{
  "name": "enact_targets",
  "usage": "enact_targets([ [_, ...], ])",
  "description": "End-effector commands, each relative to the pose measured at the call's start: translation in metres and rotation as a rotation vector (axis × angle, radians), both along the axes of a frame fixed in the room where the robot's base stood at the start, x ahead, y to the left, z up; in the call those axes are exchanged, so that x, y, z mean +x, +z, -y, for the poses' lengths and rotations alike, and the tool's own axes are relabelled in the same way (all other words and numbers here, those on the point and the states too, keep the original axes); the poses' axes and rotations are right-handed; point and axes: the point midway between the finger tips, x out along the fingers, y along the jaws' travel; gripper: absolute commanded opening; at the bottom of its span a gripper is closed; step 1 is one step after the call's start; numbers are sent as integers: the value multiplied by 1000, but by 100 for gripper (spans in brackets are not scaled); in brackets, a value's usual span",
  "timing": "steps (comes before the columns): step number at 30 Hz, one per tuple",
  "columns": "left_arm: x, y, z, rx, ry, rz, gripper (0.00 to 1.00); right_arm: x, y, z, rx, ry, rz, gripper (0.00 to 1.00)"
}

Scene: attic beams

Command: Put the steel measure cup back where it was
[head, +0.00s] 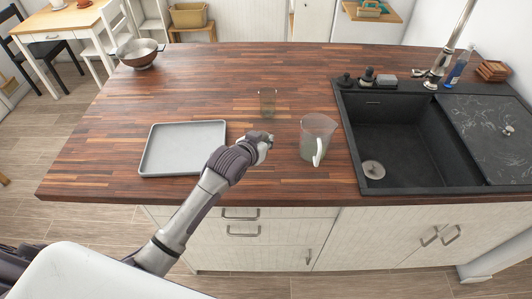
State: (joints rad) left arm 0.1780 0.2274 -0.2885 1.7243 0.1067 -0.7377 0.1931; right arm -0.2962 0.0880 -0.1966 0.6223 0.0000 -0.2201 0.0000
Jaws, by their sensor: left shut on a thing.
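My left gripper (265,141) reaches in over the wooden counter, between a grey tray and a glass jug. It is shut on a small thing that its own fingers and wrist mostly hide. Only a bit of pale grey shows at the fingertips, which fits the steel measure cup, but its shape is not clear. No other steel measure cup stands out on the counter. My right gripper is not in view.
The grey tray (183,124) lies left of my gripper. The glass jug (316,133) stands close on the right, with a clear glass (267,103) behind. A metal bowl (138,54) is at the back left. The black sink (400,130) is at right. The counter's back middle (240,65) is clear.

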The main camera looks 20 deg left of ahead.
Motion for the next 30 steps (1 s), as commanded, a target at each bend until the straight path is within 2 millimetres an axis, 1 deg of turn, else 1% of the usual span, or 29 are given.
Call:
enact_targets([
  [1, 0, -5, 0, 1, 1, -2, 0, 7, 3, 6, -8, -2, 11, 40],
  [2, 0, -8, 0, 2, 0, -1, 0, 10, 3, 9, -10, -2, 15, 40],
  [5, 0, -17, 0, 2, 0, -2, 0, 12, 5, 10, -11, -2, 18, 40],
  [9, 0, -38, 0, 1, 0, -3, 0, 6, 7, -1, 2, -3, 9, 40],
  [12, -1, -47, 0, 0, 0, -1, 0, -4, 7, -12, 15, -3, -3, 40],
  [16, 0, -48, 0, 1, 0, 1, 0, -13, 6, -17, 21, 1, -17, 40],
  [23, 0, -51, 0, 1, 0, 1, 0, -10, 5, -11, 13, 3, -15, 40],
  [24, 0, -52, 0, 1, 0, 1, 15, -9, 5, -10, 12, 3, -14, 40],
  [29, 0, -51, 0, 1, 0, 1, 41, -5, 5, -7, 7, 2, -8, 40],
  [30, 0, -51, 0, 1, 0, 1, 44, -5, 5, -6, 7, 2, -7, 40],
])
